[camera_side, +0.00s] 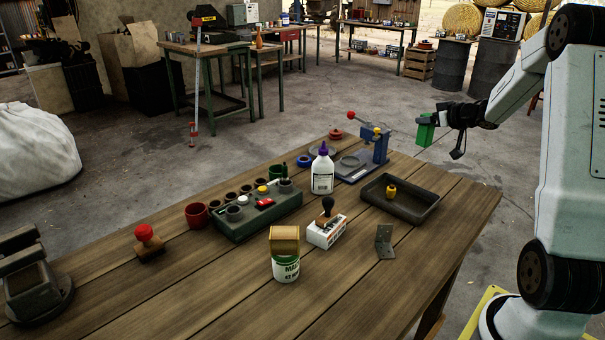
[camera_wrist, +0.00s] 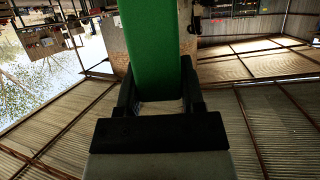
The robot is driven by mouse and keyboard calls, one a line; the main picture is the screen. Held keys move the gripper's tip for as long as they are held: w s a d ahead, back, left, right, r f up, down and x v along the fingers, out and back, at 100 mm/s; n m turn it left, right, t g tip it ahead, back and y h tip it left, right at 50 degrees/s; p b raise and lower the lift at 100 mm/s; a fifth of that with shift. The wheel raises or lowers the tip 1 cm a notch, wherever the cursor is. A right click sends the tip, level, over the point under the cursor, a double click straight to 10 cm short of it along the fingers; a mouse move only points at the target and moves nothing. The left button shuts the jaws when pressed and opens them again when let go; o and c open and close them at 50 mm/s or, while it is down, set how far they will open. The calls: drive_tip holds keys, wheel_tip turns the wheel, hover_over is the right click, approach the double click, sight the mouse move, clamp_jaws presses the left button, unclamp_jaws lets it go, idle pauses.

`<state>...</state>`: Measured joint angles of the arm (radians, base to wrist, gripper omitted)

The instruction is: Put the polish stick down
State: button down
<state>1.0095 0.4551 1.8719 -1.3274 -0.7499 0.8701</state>
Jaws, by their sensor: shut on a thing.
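The polish stick (camera_side: 426,131) is a green bar. My gripper (camera_side: 441,117) is shut on it and holds it in the air, beyond the far right end of the wooden table and higher than the table top. In the wrist view the green stick (camera_wrist: 150,40) runs up out of the frame from between the two dark fingers of my gripper (camera_wrist: 158,92). Its far end is out of that view. Nothing touches the stick except my gripper.
The table (camera_side: 340,288) holds a dark tray (camera_side: 431,212) with a small yellow piece, a blue press (camera_side: 380,147), a white bottle (camera_side: 322,172), a green-grey block with holes (camera_side: 238,226), a can (camera_side: 286,268) and a bracket (camera_side: 384,241). The front right boards are bare.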

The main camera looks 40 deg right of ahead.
drive_tip(key=r, duration=0.7)
drive_tip(key=shift+w+a+r, duration=0.15)
drive_tip(key=shift+w+r, duration=0.05)
drive_tip(key=w+a+n+y, duration=0.4)
drive_tip(key=w+a, duration=0.8)
drive_tip(key=a, duration=0.5)
drive_tip(key=w+a+n+y, duration=0.35)
drive_tip(key=w+a, duration=0.85)
drive_tip(key=a, duration=0.5)
drive_tip(key=a+n+g+y, duration=0.4)
drive_tip(key=a+y, duration=0.1)
drive_tip(key=a, duration=2.4)
wheel_tip(320, 180, down, 14)
drive_tip(key=shift+w, duration=0.25)
drive_tip(key=shift+f, duration=0.1)
drive_tip(key=shift+f, duration=4.85)
